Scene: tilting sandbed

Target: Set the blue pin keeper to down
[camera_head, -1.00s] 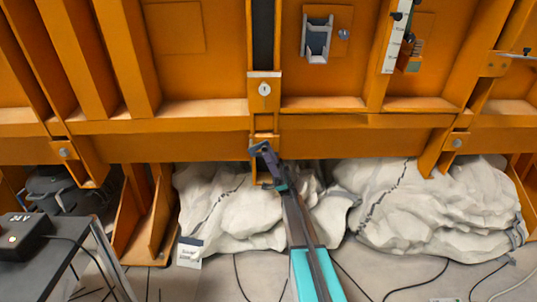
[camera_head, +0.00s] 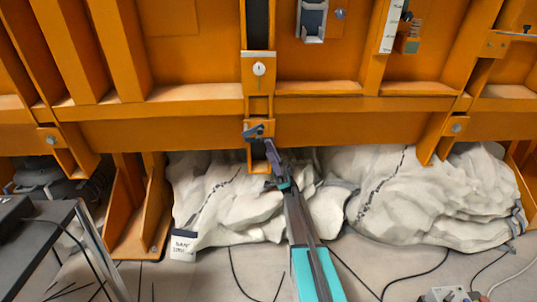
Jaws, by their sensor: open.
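A small dark blue keeper (camera_head: 253,131), which I take to be the blue pin keeper, sits on the orange upright just below the round-knobbed plate (camera_head: 259,69). It appears tilted, with its left end lower. My gripper (camera_head: 271,168) reaches up from below and is open. Its upper purple finger is just below and right of the keeper, close to it in the picture. I cannot tell whether they touch. The lower finger is dark against the slot and the white sacks, and nothing shows between the fingers.
Orange beams and ribs fill the upper view. White lumpy sacks (camera_head: 420,195) lie under the lower beam on both sides of my arm. A dark table (camera_head: 38,240) stands at left. Cables cross the floor. A grey bracket (camera_head: 311,20) is at the top.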

